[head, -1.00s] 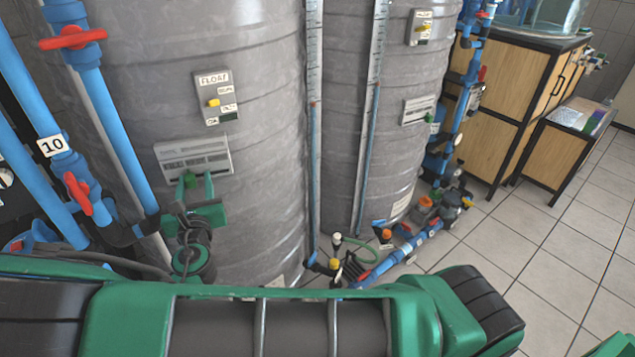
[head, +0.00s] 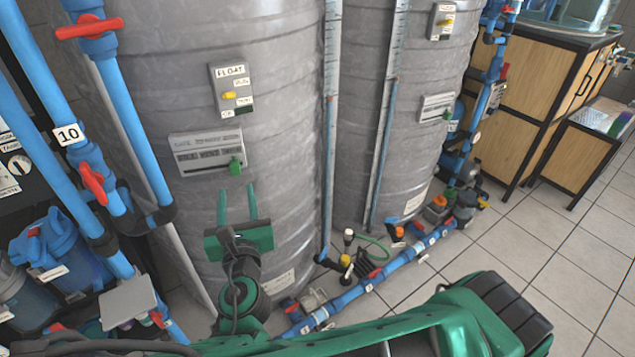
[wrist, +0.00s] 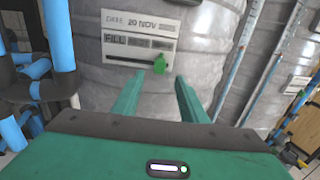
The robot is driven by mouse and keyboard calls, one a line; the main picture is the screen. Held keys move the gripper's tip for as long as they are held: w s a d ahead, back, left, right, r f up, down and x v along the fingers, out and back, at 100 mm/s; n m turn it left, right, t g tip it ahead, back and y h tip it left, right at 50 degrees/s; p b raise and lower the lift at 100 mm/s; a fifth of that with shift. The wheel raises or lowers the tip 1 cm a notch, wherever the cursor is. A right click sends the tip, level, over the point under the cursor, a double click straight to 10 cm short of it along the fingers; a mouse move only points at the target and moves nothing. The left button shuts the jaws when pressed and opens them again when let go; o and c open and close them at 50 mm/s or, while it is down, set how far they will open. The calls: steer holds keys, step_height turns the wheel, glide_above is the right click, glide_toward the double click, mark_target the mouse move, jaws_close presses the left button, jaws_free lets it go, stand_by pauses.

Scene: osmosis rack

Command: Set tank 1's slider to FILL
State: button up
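The nearer grey tank (head: 285,130) bears a white slider panel (head: 207,152) with a green knob (head: 235,166) near its right end. In the wrist view the panel (wrist: 138,42) reads DATE 20 NOV. FILL is at the left of the label row; the other words are too faint to read. The green knob (wrist: 160,63) sits at the right part of the dark slot, away from FILL. My gripper (head: 238,190) is open and empty below the panel, fingers toward the tank. In the wrist view my gripper (wrist: 160,77) has its fingertips apart, just below the knob.
A FLOAT switch box (head: 232,90) is above the panel. Blue pipes with red valves (head: 92,183) stand at the left. A second tank (head: 415,110) with its own panel (head: 437,107) is at the right. Low pipes (head: 365,285) run along the floor.

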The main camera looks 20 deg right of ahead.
steer(key=w+d+f+m+g+h, duration=0.1)
steer(key=d+m+g+h, duration=0.5)
steer(key=d+m, duration=0.6)
steer(key=shift+w+d+f+h, duration=0.25)
steer(key=shift+d+f+h, duration=0.35)
steer(key=shift+d, duration=3.35)
steer(key=shift+r+g, duration=0.1)
steer(key=shift+g, duration=0.2)
